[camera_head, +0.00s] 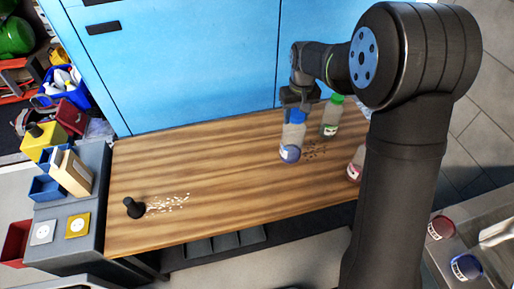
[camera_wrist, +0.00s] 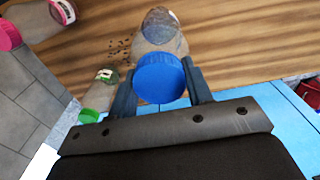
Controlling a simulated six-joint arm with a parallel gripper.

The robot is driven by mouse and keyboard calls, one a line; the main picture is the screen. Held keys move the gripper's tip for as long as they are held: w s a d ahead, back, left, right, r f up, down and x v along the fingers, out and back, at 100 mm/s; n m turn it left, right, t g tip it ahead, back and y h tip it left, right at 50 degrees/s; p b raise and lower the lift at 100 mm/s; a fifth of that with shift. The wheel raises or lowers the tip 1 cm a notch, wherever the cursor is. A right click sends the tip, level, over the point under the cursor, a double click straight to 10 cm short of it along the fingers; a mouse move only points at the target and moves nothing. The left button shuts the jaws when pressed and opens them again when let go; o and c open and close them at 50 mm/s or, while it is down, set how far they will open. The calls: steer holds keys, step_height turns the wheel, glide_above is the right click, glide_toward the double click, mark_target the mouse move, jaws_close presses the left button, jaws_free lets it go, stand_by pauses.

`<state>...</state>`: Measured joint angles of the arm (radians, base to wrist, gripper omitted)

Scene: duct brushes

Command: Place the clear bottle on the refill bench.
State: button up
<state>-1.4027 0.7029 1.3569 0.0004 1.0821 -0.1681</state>
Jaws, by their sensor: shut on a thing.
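My gripper (camera_head: 297,104) is shut on a clear bottle (camera_head: 291,142) with a blue cap, near the right back of a wooden bench (camera_head: 215,175). The bottle is close to upright; I cannot tell whether its base touches the wood. In the wrist view the fingers (camera_wrist: 160,88) stand on both sides of the blue cap, and the clear body (camera_wrist: 160,38) shows beyond it. The pictures do not label which surface is the refill bench.
A green-capped bottle (camera_head: 331,118) stands close by to the right. A pink-labelled bottle (camera_head: 355,165) is partly behind my arm. A grey side unit (camera_head: 95,205) holds boxes.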

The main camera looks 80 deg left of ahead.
steer(key=s+a+f, duration=0.6)
steer(key=s+f, duration=0.2)
steer(key=f, duration=0.2)
steer(key=shift+s+f, duration=0.2)
steer(key=shift+s, duration=0.2)
steer(key=o, duration=1.3)
steer(key=shift+f, duration=0.1)
steer(key=shift+o, duration=0.2)
steer(key=shift+o, duration=0.3)
step_height(320, 180, up, 12)
